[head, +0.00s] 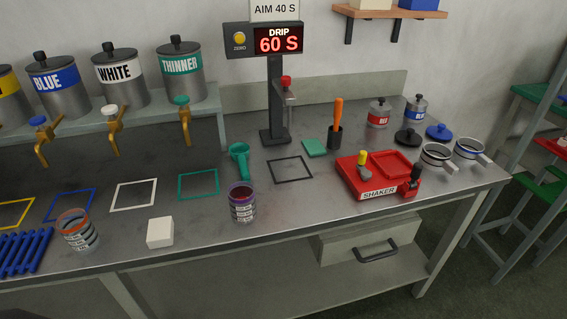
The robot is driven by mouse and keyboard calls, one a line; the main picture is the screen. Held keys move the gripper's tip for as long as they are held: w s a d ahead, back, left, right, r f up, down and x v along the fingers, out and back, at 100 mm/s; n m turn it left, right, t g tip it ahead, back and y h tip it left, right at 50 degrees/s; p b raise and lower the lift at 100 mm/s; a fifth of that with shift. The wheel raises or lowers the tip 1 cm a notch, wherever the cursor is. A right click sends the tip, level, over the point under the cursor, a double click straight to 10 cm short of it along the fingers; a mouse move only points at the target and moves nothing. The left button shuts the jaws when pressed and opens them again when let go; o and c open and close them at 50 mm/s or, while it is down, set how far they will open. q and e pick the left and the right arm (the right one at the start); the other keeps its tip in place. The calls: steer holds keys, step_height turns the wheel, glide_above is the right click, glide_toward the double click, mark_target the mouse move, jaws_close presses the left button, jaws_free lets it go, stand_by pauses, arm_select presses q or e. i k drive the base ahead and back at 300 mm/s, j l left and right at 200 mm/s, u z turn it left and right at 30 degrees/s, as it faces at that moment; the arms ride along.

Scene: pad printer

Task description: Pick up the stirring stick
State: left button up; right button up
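An orange-handled stick (338,112) stands nearly upright in a small black holder (335,138) on the metal bench, right of the drip stand. It is the only stick-like tool I see upright; its lower end is hidden in the holder, so I cannot tell whether it is the stirring stick. Neither of my grippers is in view.
The red shaker (365,192) stands right of centre, with two handled cups (437,155) beyond it. A dark-filled cup (242,206), a white block (160,233) and an orange-rimmed cup (78,232) are near the front edge. The drip stand (275,100) rises behind.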

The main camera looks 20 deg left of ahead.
mark_target(338, 104)
steer(key=i+l, duration=0.25)
steer(key=l, duration=0.15)
steer(key=i+l, duration=0.2)
steer(key=l, duration=0.2)
steer(key=i+l, duration=0.25)
steer(key=l, duration=0.15)
steer(key=u, duration=0.05)
